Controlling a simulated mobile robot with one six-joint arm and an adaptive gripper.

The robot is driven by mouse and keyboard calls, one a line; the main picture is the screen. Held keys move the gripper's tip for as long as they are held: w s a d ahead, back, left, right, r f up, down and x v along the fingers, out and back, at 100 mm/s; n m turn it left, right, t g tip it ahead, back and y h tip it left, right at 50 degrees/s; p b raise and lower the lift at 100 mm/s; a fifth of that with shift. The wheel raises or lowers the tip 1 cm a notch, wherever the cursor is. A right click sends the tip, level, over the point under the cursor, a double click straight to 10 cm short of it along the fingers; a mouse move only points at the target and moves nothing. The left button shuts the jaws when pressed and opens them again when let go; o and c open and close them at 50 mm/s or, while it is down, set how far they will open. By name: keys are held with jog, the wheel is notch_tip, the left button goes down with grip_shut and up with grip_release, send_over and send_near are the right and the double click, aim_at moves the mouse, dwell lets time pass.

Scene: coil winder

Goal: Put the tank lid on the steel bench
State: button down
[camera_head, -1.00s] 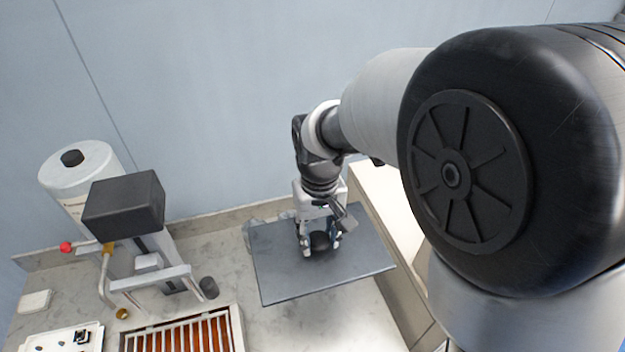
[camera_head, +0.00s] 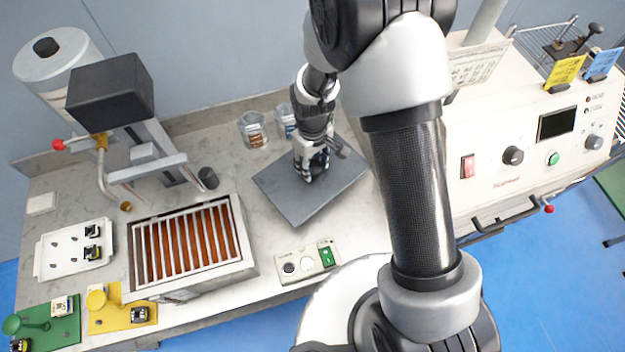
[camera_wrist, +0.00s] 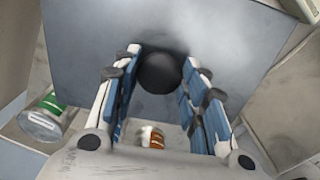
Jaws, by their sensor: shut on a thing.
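The tank lid is a flat dark grey plate (camera_head: 290,200) with a round black knob, clear in the wrist view (camera_wrist: 160,72). My gripper (camera_head: 308,176) is over the middle of the lid, pointing down, with its fingers closed on either side of the knob. The lid lies level over the pale speckled bench top (camera_head: 235,165); I cannot tell whether it touches it. The open tank (camera_head: 250,265) with a slatted top and orange-brown inside stands to the lid's left. In the wrist view the lid (camera_wrist: 90,40) fills the upper part.
Jars (camera_head: 252,130) stand just behind the lid. A small dark cup (camera_head: 208,178) and a press-like device (camera_head: 110,95) stand left. A switch box (camera_head: 308,262) sits in front. A large cream machine (camera_head: 520,130) borders the right. Bench between tank and lid is clear.

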aim_at(313, 178)
notch_tip(313, 178, down, 8)
jog(key=shift+f+b, duration=0.25)
jog(key=shift+b, duration=0.7)
jog(key=shift+f, duration=0.1)
jog(key=c, duration=1)
grip_release()
notch_tip(313, 178, up, 12)
jog(key=p, duration=0.3)
jog(key=shift+r, duration=0.2)
